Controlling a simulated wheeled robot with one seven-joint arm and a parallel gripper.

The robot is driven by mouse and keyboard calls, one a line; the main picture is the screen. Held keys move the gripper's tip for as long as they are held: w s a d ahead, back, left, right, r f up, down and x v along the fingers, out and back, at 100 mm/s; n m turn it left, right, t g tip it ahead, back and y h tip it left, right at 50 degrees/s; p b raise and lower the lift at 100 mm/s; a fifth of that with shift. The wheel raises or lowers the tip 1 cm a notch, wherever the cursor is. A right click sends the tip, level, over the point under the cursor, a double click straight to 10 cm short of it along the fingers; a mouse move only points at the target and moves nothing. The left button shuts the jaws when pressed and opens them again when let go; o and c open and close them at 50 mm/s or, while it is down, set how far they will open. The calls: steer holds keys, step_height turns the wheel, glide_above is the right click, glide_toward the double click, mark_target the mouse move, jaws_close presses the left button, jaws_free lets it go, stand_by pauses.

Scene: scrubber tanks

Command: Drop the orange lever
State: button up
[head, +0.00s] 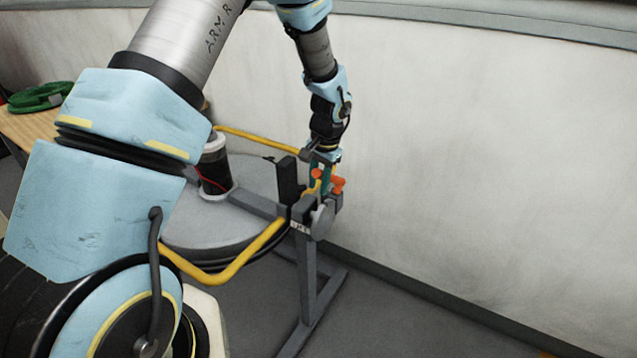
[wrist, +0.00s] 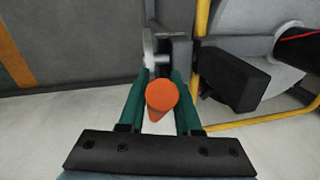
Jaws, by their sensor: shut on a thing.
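The orange lever (head: 338,183) is on the grey bracket at the right end of the scrubber's frame in the head view. In the wrist view the orange lever (wrist: 162,97) shows as a rounded orange knob between the two green fingers. My gripper (wrist: 160,85) is shut on it; in the head view my gripper (head: 320,178) reaches down to the bracket from above. The lever's lower part and its exact angle are hard to tell, as the fingers and the knob hide them.
A yellow tube handle (head: 225,275) runs around the grey round scrubber deck (head: 195,225). A black block (wrist: 235,78) stands right beside my fingers. A dark motor (head: 213,165) sits on the deck. A pale wall (head: 480,150) rises close behind. Floor at the right is clear.

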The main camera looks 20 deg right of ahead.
jaws_close()
stand_by(0.6)
